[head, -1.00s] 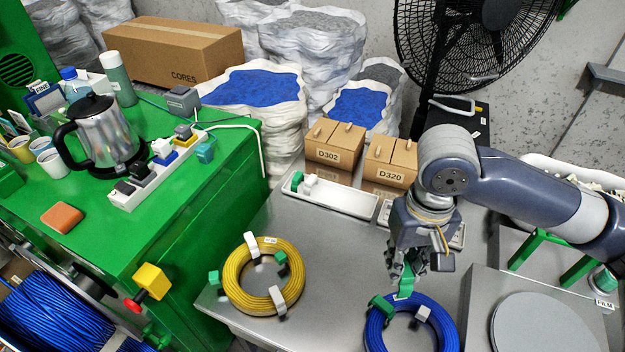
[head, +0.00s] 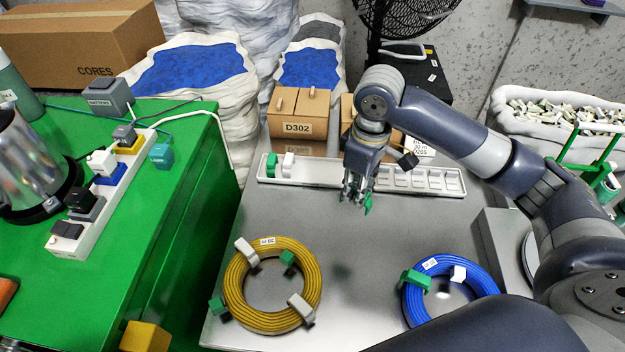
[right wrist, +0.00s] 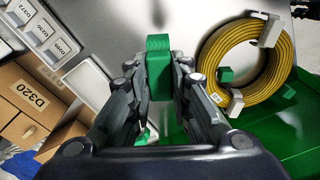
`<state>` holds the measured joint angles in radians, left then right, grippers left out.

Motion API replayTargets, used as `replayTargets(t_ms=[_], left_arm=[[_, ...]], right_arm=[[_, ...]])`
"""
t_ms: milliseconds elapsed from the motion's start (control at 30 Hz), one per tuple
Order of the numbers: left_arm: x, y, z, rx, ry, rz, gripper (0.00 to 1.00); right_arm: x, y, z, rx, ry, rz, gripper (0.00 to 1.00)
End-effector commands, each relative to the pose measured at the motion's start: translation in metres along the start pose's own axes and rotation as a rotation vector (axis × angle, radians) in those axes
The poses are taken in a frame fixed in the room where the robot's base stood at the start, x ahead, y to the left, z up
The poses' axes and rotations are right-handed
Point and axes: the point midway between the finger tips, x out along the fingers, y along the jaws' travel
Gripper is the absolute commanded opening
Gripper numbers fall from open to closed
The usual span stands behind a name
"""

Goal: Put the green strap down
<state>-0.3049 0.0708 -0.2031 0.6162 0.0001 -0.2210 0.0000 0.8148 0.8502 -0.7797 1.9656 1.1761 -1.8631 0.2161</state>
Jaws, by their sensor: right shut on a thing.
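My right gripper (head: 357,198) is shut on a green strap (head: 367,204), in front of the long white tray (head: 330,178) and above the steel table. In the right wrist view the strap (right wrist: 158,62) stands between the two fingers; its lower part is partly hidden by them. The tray holds a green strap (head: 271,165) and a white strap (head: 288,165) at its left end. The blue cable coil (head: 482,276) lies at the right with a green strap (head: 415,281) and a white one. My left gripper is not in view.
A yellow cable coil (head: 240,310) with green and grey straps lies at the table's left. Boxes, one marked D302 (head: 298,127), stand behind the tray. The green bench (head: 170,230) borders the table on the left. The steel table (head: 350,255) between the coils is clear.

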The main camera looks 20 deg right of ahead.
Motion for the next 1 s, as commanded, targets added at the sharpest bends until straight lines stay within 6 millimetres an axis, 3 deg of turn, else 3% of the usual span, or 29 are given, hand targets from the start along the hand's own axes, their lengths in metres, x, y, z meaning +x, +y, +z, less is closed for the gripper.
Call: replayTargets(t_ms=[33,100,433,733,1000], left_arm=[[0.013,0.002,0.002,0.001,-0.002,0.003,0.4],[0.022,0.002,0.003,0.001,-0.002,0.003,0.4],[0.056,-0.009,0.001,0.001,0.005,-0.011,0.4],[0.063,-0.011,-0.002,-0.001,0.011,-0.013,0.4],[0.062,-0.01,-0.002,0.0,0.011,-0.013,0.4]], right_arm=[[0.019,0.008,0.002,-0.037,-0.001,-0.004,0.0],[0.033,0.019,0.004,-0.103,0.003,-0.007,0.0],[0.095,0.067,0.023,-0.379,0.018,-0.018,0.0],[0.112,0.085,0.028,-0.478,0.027,-0.02,0.0],[0.116,0.107,-0.008,-0.479,0.029,-0.021,0.0]])
